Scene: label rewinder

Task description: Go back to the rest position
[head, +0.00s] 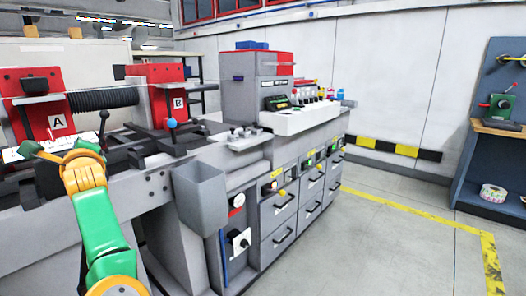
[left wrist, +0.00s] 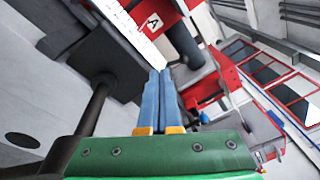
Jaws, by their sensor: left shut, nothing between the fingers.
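My left arm comes in from the lower left of the head view, in green and orange. Its gripper (head: 32,150) is at the front of the label rewinder, by the red block marked A (head: 35,105). In the left wrist view the two blue fingers of the left gripper (left wrist: 160,72) lie side by side, shut with nothing between them. A white strip (left wrist: 133,30) and the red block marked A show just beyond the fingertips; I cannot tell whether they touch. My right gripper is in neither view.
A second red block marked B (head: 160,97) stands right of A, with a black ribbed shaft (head: 103,97) between. A blue-knobbed lever (head: 172,123) and a grey bin (head: 200,195) are at the machine's front. Open floor (head: 390,225) with yellow lines lies right.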

